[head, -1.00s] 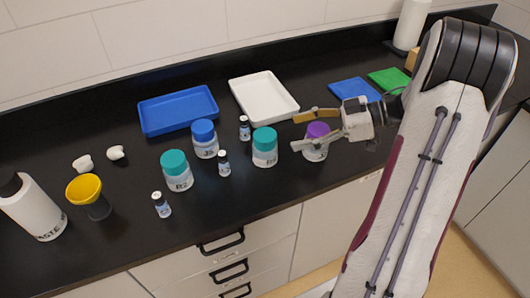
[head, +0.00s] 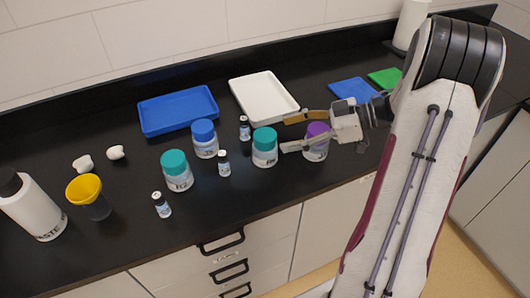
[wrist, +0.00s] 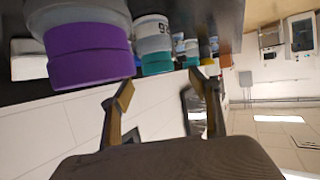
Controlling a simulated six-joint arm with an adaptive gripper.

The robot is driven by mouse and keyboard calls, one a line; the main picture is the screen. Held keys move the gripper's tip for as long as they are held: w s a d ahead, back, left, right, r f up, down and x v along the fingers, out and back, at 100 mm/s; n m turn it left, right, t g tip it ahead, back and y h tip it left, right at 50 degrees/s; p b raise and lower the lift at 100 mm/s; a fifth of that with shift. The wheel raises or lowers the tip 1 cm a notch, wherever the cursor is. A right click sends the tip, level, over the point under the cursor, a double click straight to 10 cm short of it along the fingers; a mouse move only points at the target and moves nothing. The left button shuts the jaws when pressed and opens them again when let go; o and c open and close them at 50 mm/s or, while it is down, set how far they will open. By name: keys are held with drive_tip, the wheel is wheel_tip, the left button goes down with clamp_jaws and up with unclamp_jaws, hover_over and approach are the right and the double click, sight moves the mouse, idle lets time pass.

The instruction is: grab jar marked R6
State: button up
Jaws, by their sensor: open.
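A clear jar with a teal lid (head: 265,136) stands upright on the black bench, left of my gripper. In the wrist view, which is upside down, this teal-lidded jar (wrist: 153,45) lies ahead between my fingertips; its label starts with what looks like an inverted 6, partly cut off. My gripper (head: 288,132) is open, fingers pointing left, with nothing between them; it also shows in the wrist view (wrist: 162,86). A purple-lidded jar (head: 318,130) stands beside and partly behind the lower finger.
Small vials (head: 224,163) stand between the jars. A blue tray (head: 178,110) and a white tray (head: 263,95) lie behind. A yellow funnel (head: 85,188) and a white bottle (head: 33,208) are at the left. Bare bench lies along the front edge.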

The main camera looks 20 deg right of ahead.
sight(267, 135)
drive_tip(key=shift+r+x, duration=0.15)
drive_tip(key=shift+x, duration=1.15)
drive_tip(key=shift+r+x, duration=0.1)
drive_tip(key=shift+x, duration=1.2)
drive_tip(key=shift+w, duration=0.2)
drive_tip(key=c, duration=1.6)
